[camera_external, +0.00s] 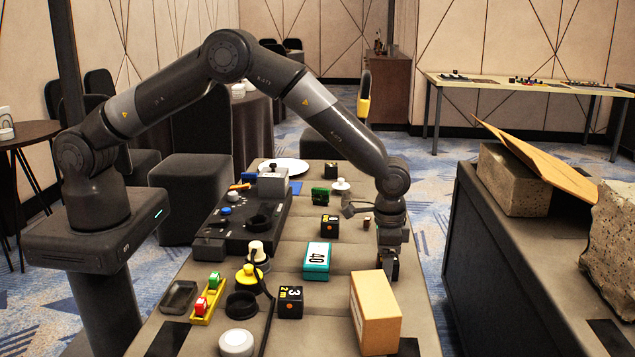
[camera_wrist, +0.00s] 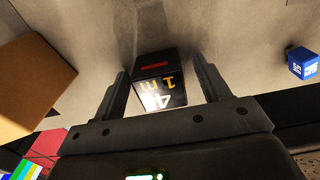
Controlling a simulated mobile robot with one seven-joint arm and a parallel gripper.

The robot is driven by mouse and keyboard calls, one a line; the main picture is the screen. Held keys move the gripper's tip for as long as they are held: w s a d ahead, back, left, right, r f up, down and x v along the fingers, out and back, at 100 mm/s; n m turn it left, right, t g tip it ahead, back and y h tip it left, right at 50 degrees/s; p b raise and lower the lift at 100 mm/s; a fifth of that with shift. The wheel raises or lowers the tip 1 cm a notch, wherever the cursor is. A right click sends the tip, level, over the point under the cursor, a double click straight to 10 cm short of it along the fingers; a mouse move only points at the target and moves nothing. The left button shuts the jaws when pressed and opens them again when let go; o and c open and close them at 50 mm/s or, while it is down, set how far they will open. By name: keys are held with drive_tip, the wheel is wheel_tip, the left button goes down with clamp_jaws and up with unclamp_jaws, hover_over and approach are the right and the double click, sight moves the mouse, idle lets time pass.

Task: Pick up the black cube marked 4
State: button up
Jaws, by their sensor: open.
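The black cube with a 4 (camera_wrist: 158,84) shows in the wrist view, between my two fingers. Its near face carries a white 4 with strong glare and yellow characters; another face has a red bar. My gripper (camera_wrist: 161,75) is open, with a gap visible on each side of the cube. In the external view my gripper (camera_external: 388,268) points down at the right side of the table, just behind the cardboard box; the cube cannot be clearly told apart from the dark fingers there.
The brown cardboard box (camera_external: 375,312) stands close in front of my gripper; it fills the left of the wrist view (camera_wrist: 38,80). Other black cubes (camera_external: 290,302) (camera_external: 329,226) and a teal block marked 40 (camera_external: 316,261) lie leftward. A blue cube (camera_wrist: 302,62) is at right in the wrist view.

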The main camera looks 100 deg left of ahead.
drive_tip(key=shift+c, duration=0.2)
drive_tip(key=c, duration=1)
drive_tip(key=shift+c, duration=0.2)
